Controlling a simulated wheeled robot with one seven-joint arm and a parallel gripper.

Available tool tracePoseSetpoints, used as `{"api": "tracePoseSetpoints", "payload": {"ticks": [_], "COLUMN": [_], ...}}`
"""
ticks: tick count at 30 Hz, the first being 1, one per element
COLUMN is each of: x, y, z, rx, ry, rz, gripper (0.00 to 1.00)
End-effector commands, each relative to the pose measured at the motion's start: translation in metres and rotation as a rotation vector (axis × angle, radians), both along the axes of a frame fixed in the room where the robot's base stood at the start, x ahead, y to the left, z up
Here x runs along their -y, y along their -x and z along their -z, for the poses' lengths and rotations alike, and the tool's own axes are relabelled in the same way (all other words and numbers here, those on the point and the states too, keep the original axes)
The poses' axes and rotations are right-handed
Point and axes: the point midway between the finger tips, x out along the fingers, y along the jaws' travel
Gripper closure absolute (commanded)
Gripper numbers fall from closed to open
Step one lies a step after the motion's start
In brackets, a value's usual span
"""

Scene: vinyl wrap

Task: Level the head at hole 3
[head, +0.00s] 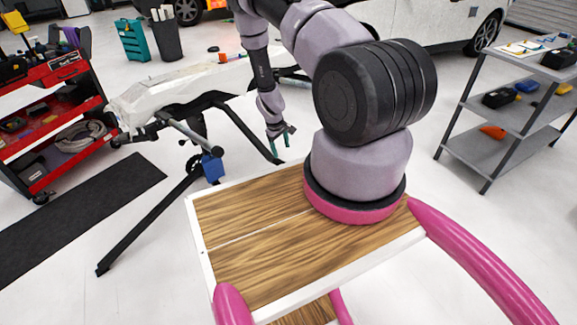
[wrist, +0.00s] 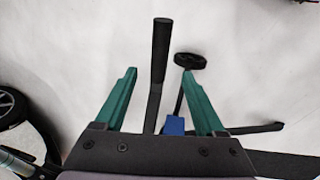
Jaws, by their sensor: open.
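A black stand (head: 195,126) with splayed legs is beyond the wooden top, with a white car panel (head: 180,88) over it, sloping up to the right. A blue block (head: 212,167) sits low on the stand; a blue block also shows in the wrist view (wrist: 174,125). My gripper (head: 281,135) hangs to the right of the stand, fingers down. In the wrist view my gripper (wrist: 163,84) has its green fingers apart, with nothing held. A black handle (wrist: 161,50) appears between them, its distance unclear. I cannot make out hole 3 or any numbered holes.
A wooden top (head: 255,250) with a white rim is in front of me, apparently my base. A red tool cart (head: 60,100) stands left, a grey shelf (head: 490,150) right, and a white car (head: 430,25) behind. A black mat (head: 70,215) lies on the open floor.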

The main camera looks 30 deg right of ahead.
Motion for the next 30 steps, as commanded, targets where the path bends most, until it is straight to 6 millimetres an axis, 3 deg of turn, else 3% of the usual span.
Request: {"api": "tracePoseSetpoints", "payload": {"ticks": [15,21,29,30], "x": [0.016,0.018,0.018,0.018], "y": [-0.005,-0.007,-0.007,-0.007], "z": [0.085,0.099,0.1,0.1], "rx": [-0.001,0.0,0.0,0.0], "ry": [-0.001,-0.001,-0.001,-0.001], "rz": [0.003,0.003,0.003,0.003], "gripper": [0.28,0.28,0.28,0.32]}}
